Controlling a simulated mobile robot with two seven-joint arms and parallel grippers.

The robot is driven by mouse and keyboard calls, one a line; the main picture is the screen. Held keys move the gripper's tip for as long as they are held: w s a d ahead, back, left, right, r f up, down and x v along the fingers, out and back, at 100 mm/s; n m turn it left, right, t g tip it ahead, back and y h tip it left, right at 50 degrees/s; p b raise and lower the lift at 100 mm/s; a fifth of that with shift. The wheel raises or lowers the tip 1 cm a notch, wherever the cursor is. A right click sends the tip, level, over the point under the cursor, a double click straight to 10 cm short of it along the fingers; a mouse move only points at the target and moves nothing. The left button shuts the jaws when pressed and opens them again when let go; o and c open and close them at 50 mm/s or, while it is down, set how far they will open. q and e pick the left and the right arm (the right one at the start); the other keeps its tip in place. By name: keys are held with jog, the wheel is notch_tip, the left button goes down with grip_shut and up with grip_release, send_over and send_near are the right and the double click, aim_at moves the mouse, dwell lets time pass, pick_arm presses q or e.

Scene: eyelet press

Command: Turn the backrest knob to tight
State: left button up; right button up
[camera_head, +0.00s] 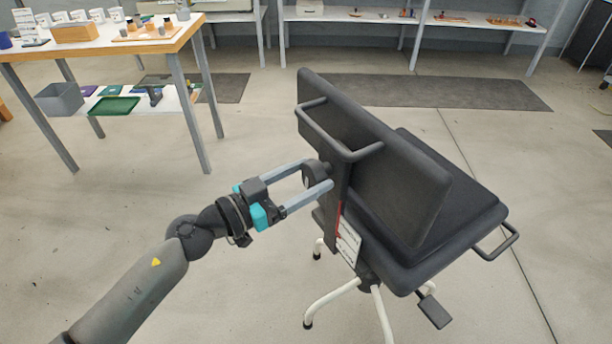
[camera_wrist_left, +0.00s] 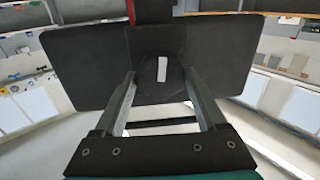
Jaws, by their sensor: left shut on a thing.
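A black office chair (camera_head: 440,240) stands on the floor with the rear of its backrest (camera_head: 350,130) towards my left arm. The dark backrest knob (camera_head: 310,178) is on the upright behind the backrest. My left gripper (camera_head: 318,174) reaches it from the left, with its two grey fingers on either side of the knob, shut on it. In the left wrist view the knob (camera_wrist_left: 160,84) sits between the fingers, bearing a white, nearly upright mark (camera_wrist_left: 162,69). A red and white label (camera_head: 347,240) is on the upright below; its text is too small to read. My right gripper is not in view.
A wooden-topped table (camera_head: 140,46) with cups and blocks stands at the upper left, with trays on its lower shelf. Long shelves (camera_head: 350,14) line the back. Dark mats (camera_head: 430,92) lie on the floor. The floor around the chair is clear.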

pick_arm(q)
jog(key=shift+c, duration=1.4)
